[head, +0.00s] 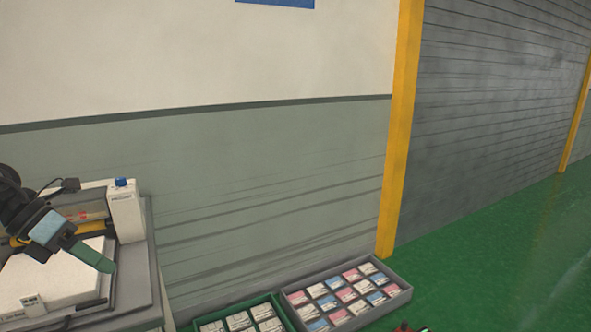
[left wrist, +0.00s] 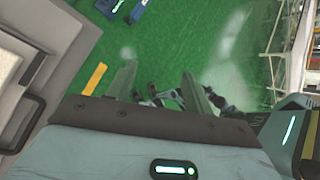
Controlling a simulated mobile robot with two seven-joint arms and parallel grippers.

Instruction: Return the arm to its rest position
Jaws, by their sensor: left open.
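My left gripper (head: 104,264) comes in from the left in the head view, with a dark arm, a pale blue-grey body and green fingers. It shows above a white slab (head: 30,290) on a grey bench; I cannot tell how high above. In the left wrist view my left gripper (left wrist: 158,72) has its two green fingers apart, with nothing held between them. Green floor and dark robot parts show beyond them. My right gripper cannot be made out in either view.
The grey bench (head: 142,290) carries a white box with a blue knob (head: 125,210). A grey tray of small packs (head: 402,297) and a green tray (head: 283,320) lie near the wall, by a yellow post (head: 397,150). Green floor (head: 500,240) is clear at right.

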